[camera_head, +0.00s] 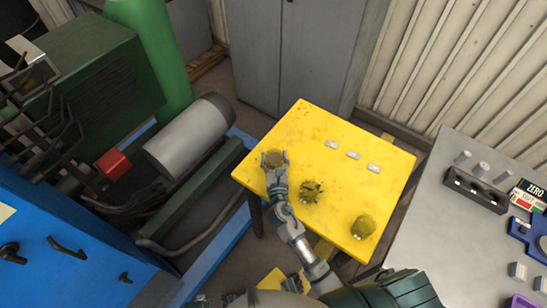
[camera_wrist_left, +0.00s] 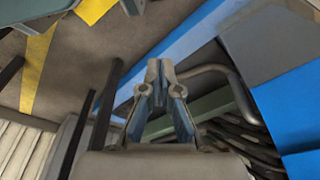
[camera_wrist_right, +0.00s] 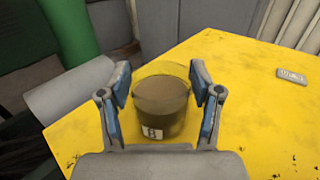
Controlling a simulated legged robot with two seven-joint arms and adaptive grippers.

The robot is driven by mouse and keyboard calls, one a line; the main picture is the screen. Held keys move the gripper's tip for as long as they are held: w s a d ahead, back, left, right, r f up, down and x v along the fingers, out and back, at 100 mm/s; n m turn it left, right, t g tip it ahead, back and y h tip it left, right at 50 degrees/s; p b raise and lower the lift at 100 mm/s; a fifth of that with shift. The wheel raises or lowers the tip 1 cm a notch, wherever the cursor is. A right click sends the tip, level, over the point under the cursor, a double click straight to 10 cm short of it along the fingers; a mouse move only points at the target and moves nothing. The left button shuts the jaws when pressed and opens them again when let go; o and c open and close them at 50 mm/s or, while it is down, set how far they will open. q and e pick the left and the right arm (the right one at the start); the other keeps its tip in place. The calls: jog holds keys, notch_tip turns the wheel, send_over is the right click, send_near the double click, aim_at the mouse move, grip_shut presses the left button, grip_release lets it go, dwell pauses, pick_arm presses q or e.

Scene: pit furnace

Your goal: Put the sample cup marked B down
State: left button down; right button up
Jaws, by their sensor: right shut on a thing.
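My right gripper (camera_head: 274,160) is over the left part of the yellow table (camera_head: 305,125). It is shut on a brown-filled, see-through sample cup (camera_wrist_right: 162,100), with one finger on each side. The cup is upright and bears a small white label (camera_wrist_right: 152,133) with a mark that looks like B. I cannot tell whether its base touches the table. Two other yellowish cups stand on the table, one in the middle (camera_head: 311,191) and one near the front right (camera_head: 363,227). My left gripper (camera_wrist_left: 161,72) is shut and empty, away from the table.
Three small white tags (camera_head: 353,155) lie in a row on the table's right half. A grey bench (camera_head: 435,215) with a dark holder (camera_head: 476,190) stands at right. A grey cylinder (camera_head: 187,137) and green machine are at left. The table's back part is clear.

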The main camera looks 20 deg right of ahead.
jog(key=o, duration=0.7)
jog(key=shift+d+f, duration=0.1)
jog(key=shift+d, duration=0.1)
pick_arm(q)
jog(key=shift+d+r, duration=0.15)
jog(key=shift+d, duration=0.15)
pick_arm(e)
jog(key=o, duration=0.4)
jog(key=shift+d, duration=0.2)
jog(key=shift+a, duration=0.1)
jog(key=shift+a, duration=0.15)
jog(key=shift+s+a, duration=0.15)
jog(key=shift+s, duration=0.1)
jog(key=s, duration=0.3)
jog(key=s+a, duration=0.1)
jog(key=s, duration=0.6)
jog(key=shift+s+a, duration=0.45)
jog(key=shift+s, duration=0.15)
pick_arm(q)
jog(key=shift+w+a, duration=0.15)
jog(key=shift+a, duration=0.05)
pick_arm(e)
jog(key=shift+s+a, duration=0.1)
pick_arm(q)
jog(key=shift+s, duration=0.25)
